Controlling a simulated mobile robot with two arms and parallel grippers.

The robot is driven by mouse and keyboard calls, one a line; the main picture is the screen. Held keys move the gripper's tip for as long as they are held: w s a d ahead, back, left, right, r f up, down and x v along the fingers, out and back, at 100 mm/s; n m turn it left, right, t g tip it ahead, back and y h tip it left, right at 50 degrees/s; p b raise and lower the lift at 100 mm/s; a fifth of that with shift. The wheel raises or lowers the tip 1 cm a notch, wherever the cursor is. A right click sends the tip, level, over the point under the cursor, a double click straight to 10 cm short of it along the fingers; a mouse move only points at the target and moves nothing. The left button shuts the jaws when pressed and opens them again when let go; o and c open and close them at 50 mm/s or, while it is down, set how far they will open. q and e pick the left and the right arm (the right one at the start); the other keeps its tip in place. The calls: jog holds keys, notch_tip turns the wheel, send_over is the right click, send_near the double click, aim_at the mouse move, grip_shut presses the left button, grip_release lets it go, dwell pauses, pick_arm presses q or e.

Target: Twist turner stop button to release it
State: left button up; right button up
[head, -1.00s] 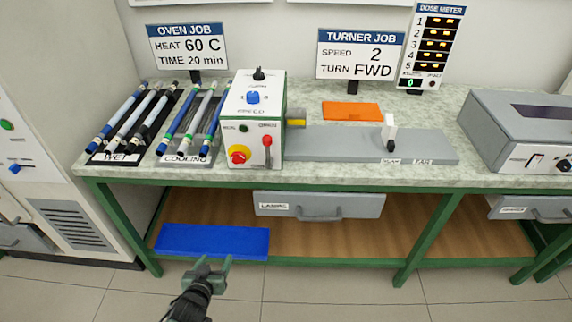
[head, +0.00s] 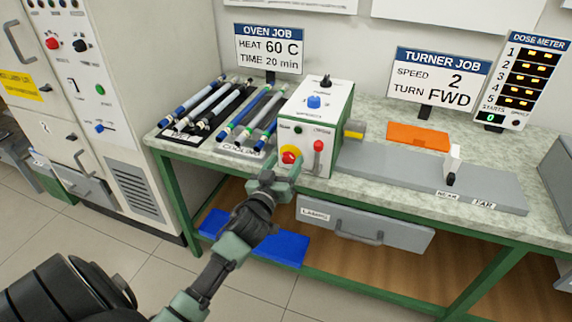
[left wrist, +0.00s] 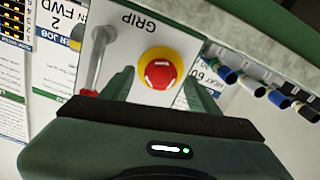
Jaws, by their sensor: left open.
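The turner (head: 318,125) is a white and green box on the bench. Its red stop button (head: 289,155) with a yellow collar is low on the front face. The red button (left wrist: 160,73) also shows in the left wrist view, under the word GRIP and between my two fingers. My left gripper (head: 280,170) is open and empty, just in front of and below the button. In the left wrist view the open fingers of the left gripper (left wrist: 160,90) lie either side of the button, apart from it. My right gripper is not in view.
A red-tipped lever (head: 318,147) stands right of the button, close to one finger. Rods lie in the cooling rack (head: 240,148) and the wet rack (head: 177,138) to the left. A drawer (head: 365,228) is below the bench top.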

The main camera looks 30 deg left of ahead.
pick_arm(q)
jog(key=shift+w+a, duration=0.1)
jog(key=shift+w, duration=0.15)
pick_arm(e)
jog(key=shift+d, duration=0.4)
pick_arm(q)
grip_shut()
jog(key=shift+m, duration=0.3)
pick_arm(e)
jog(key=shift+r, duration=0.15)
pick_arm(q)
jog(key=m+p, duration=0.1)
jog(key=m, duration=0.2)
jog(key=shift+r, duration=0.15)
jog(key=m+p, duration=0.1)
jog(key=m, duration=0.2)
jog(key=shift+s+r, duration=0.1)
jog(key=shift+m, duration=0.5)
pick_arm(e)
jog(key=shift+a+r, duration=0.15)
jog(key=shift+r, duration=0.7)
pick_arm(q)
jog(key=shift+r, duration=0.1)
